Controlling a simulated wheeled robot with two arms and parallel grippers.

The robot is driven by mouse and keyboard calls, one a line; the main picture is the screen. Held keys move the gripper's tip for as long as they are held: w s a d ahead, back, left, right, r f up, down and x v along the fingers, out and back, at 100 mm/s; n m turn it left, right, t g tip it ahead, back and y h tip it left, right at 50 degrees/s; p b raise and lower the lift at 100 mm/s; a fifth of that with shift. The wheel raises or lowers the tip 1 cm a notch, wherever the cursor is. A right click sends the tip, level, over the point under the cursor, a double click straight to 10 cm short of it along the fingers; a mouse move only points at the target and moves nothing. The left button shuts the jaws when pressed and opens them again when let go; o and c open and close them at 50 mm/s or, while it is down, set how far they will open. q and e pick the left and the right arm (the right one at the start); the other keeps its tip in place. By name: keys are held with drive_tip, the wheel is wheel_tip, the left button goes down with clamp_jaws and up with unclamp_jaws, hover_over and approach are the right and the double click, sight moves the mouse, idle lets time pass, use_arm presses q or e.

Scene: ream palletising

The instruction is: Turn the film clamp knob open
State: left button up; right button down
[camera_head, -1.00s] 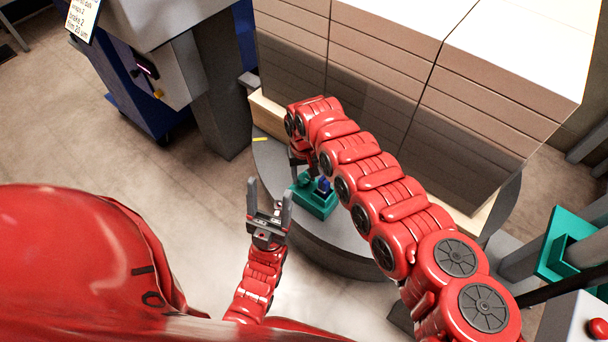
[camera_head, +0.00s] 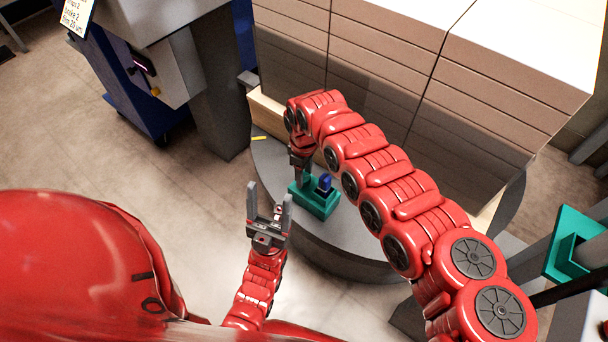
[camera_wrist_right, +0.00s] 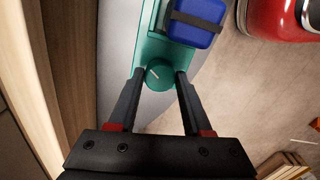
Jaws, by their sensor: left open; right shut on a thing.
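The film clamp is a teal block (camera_head: 317,203) on the rim of the grey round turntable (camera_head: 345,242) in the head view. Its round teal knob (camera_wrist_right: 158,75), with a pale mark line on top, sits between the fingertips of my right gripper (camera_wrist_right: 158,78) in the right wrist view. The right gripper is shut on the knob. In the head view the right gripper (camera_head: 298,178) is partly hidden under its own red arm. A blue block with a dark strap (camera_wrist_right: 199,18) sits on the clamp beside the knob. My left gripper (camera_head: 270,212) is open and empty, left of the clamp.
A tall stack of brown reams (camera_head: 385,90) with white tops stands on a pale wooden pallet (camera_head: 268,110) on the turntable. A grey and blue machine column (camera_head: 205,85) stands behind left. Another teal holder (camera_head: 577,245) is at the right. The floor at left is clear.

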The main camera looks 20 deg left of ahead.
drive_tip(key=n+b, duration=0.1)
drive_tip(key=n, duration=0.2)
drive_tip(key=shift+w+n, duration=0.1)
drive_tip(key=shift+n, duration=0.3)
drive_tip(key=shift+r+n+b, duration=0.1)
drive_tip(key=shift+n+b, duration=0.2)
drive_tip(key=shift+n, duration=1.4)
drive_tip(key=shift+c, duration=1.6)
unclamp_jaws()
wheel_tip(320, 180, up, 17)
drive_tip(key=p, duration=0.3)
drive_tip(key=shift+r, duration=0.15)
